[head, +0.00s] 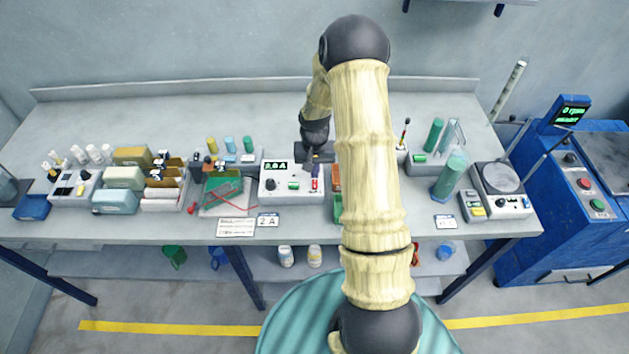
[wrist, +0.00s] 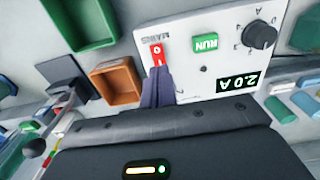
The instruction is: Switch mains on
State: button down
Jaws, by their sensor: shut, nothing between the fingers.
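The white power unit (head: 290,196) stands on the bench, and it also fills the upper right of the wrist view (wrist: 212,78). Its red rocker switch (wrist: 156,54), marked 0 and I, sits beside the word MAINS. Which way the rocker is tipped I cannot tell. The switch also shows at the unit's right side in the head view (head: 314,184). My gripper (wrist: 157,76) is shut and empty, its fingertips right at the switch's lower edge in the wrist view. Whether they touch it is unclear. A green RUN button (wrist: 205,44), a black knob (wrist: 260,35) and a lit 2.0 A display (wrist: 237,83) share the panel.
A brown tray (wrist: 115,80) and a green tray (wrist: 75,15) lie beside the unit. Cards (head: 237,227) lie in front. My arm hides part of the bench right of the unit.

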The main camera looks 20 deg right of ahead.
aim_at(314, 182)
jog(key=shift+r+p, duration=1.45)
jog(key=shift+r, duration=0.95)
jog(key=shift+r, duration=0.1)
jog(key=s+a+r+n+t+b, duration=0.1)
jog(key=s+a+r+n+b, duration=0.1)
jog(key=s+a+r, duration=0.3)
jog(key=s+a+r+n+t+b, duration=0.1)
jog(key=s+a+r, duration=0.4)
jog(key=s, duration=0.8)
notch_tip(314, 182, up, 4)
jog(key=shift+a+f+n+t+b, duration=0.2)
jog(key=shift+a+n+t+b, duration=0.15)
jog(key=shift+n, duration=0.45)
jog(key=shift+s, duration=0.1)
